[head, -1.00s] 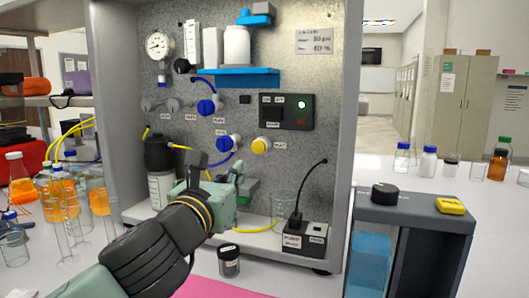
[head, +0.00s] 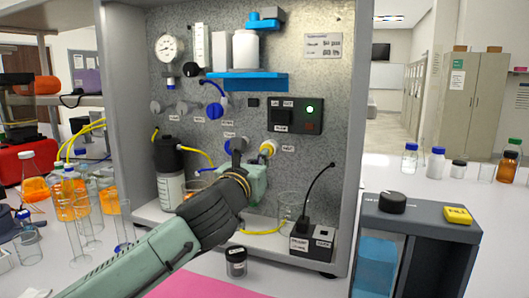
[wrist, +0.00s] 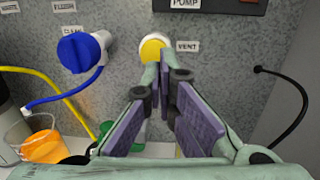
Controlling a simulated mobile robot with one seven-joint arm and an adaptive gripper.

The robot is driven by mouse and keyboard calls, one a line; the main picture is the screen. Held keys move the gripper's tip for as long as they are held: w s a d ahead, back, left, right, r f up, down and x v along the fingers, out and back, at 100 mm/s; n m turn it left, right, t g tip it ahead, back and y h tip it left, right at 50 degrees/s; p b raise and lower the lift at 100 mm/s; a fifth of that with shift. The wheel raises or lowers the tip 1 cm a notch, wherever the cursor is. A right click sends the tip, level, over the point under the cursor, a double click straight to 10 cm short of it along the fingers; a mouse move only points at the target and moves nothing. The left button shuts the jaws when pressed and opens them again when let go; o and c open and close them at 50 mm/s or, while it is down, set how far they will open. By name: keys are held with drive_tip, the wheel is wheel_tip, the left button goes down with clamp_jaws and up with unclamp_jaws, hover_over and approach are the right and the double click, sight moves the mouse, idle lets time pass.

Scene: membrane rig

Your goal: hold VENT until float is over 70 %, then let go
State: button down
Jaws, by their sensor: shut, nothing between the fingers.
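The VENT button (head: 268,148) is a yellow cap in a white ring on the grey speckled panel, with its VENT label to the right. It also shows in the wrist view (wrist: 152,46), just beyond my fingertips. My gripper (wrist: 160,66) is shut and empty, its tips pointing at the button's lower edge. I cannot tell whether they touch it. In the head view my gripper (head: 259,165) is just below and left of the button. The clear float tube (head: 200,46) stands upright right of the round gauge; its float level is too small to read.
A blue valve knob (wrist: 80,52) sits left of VENT, with a blue tube. A black-and-white socket box (head: 312,242) with a black cord stands lower right. A small dark-lidded jar (head: 236,262) stands in front.

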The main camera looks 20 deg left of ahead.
drive_tip(key=shift+w+p, duration=0.3)
drive_tip(key=shift+w, duration=1.2)
drive_tip(key=shift+r, duration=0.1)
